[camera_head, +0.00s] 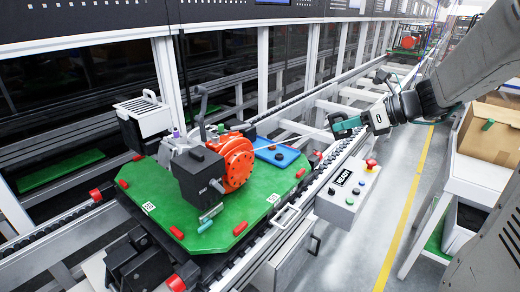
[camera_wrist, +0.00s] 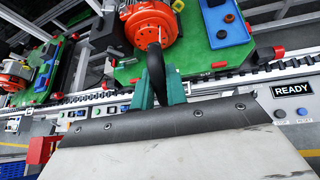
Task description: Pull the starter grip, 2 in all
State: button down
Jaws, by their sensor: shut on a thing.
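The engine with its orange-red round starter housing (camera_head: 238,160) stands on a green pallet (camera_head: 215,238) on the conveyor. The housing also shows at the top of the wrist view (camera_wrist: 152,22). My gripper (camera_head: 340,124) is to the right of the engine, above the conveyor's near rail and apart from the housing. In the wrist view its green fingers (camera_wrist: 158,88) are shut on the black starter grip (camera_wrist: 156,68). A thin line, seemingly the cord, runs from the grip toward the housing. The grip is hard to make out in the head view.
A control box (camera_head: 348,188) with coloured buttons and a red knob stands on the near side of the conveyor. A blue tray (camera_head: 276,154) lies on the pallet. A cardboard box (camera_head: 490,130) is on a bench at right. The aisle floor is clear. Another engine (camera_wrist: 14,76) shows at left in the wrist view.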

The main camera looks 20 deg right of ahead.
jog(key=x, duration=2.5)
jog(key=shift+c, duration=2)
grip_release()
jog(key=shift+s, duration=0.1)
jog(key=v, duration=0.9)
